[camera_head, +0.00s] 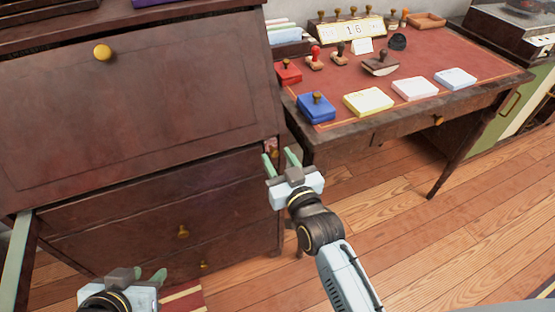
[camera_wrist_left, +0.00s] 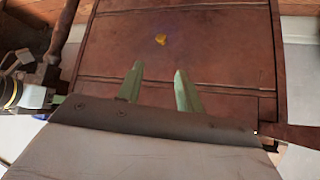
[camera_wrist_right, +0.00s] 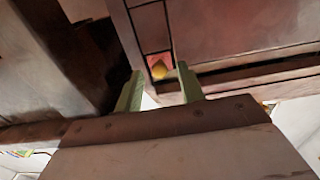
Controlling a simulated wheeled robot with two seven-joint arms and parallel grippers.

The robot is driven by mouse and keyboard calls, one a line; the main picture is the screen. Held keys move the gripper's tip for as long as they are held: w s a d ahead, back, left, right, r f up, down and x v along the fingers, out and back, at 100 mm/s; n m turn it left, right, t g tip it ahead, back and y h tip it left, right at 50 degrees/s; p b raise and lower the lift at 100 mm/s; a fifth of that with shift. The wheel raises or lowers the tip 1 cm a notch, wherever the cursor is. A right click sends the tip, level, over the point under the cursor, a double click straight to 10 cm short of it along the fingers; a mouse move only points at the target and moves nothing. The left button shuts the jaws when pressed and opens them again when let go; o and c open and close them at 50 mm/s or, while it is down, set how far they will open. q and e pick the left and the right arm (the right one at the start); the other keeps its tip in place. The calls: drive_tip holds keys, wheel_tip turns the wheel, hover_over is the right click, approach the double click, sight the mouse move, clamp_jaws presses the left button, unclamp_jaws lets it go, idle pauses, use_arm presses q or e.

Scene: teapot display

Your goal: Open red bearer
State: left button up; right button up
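The red bearer is a small red-faced block with a brass knob, set in the upper right of the dark wooden desk front. In the head view its end (camera_head: 270,146) shows as a small patch just beyond my right gripper (camera_head: 280,156). In the right wrist view the red bearer (camera_wrist_right: 153,60) and its knob lie ahead, between the lines of the two open fingers (camera_wrist_right: 158,88). The bearer looks flush with the front. My right gripper is open and empty. My left gripper (camera_head: 148,274) is open and empty, low before the drawers; its fingers also show in the left wrist view (camera_wrist_left: 157,80).
The desk's slanted lid (camera_head: 130,105) is closed. A pale green bar (camera_head: 17,262) juts forward at the desk's left. A writing table (camera_head: 350,125) with stamps and colored pads stands right of the desk. Open wooden floor (camera_head: 410,240) lies in front of it.

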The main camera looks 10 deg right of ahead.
drive_tip(key=shift+w+a, duration=0.1)
drive_tip(key=shift+w, duration=0.45)
clamp_jaws()
